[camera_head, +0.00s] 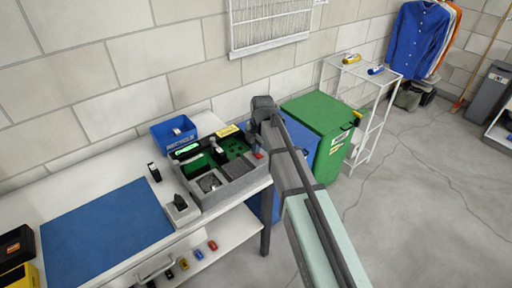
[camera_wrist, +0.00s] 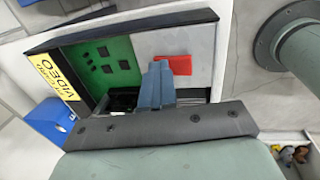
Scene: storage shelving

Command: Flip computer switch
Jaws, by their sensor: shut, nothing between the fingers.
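The open computer case (camera_head: 222,178) stands at the right end of the white table, with green boards inside. Its red switch (camera_head: 260,155) is on the right side of the case. In the wrist view the red switch (camera_wrist: 178,64) lies on a light grey panel (camera_wrist: 198,42) beside a green board (camera_wrist: 108,62). My gripper (camera_head: 256,150) is over the right side of the case. In the wrist view my gripper (camera_wrist: 161,68) is shut and empty, its tips close to the left end of the switch. I cannot tell whether they touch it.
A blue bin (camera_head: 173,132) stands behind the case. A blue mat (camera_head: 106,228) covers the table's left part. A small grey stand (camera_head: 182,210) with a black item is at the case's front left. A green cabinet (camera_head: 325,120) and a white rack (camera_head: 372,112) stand to the right.

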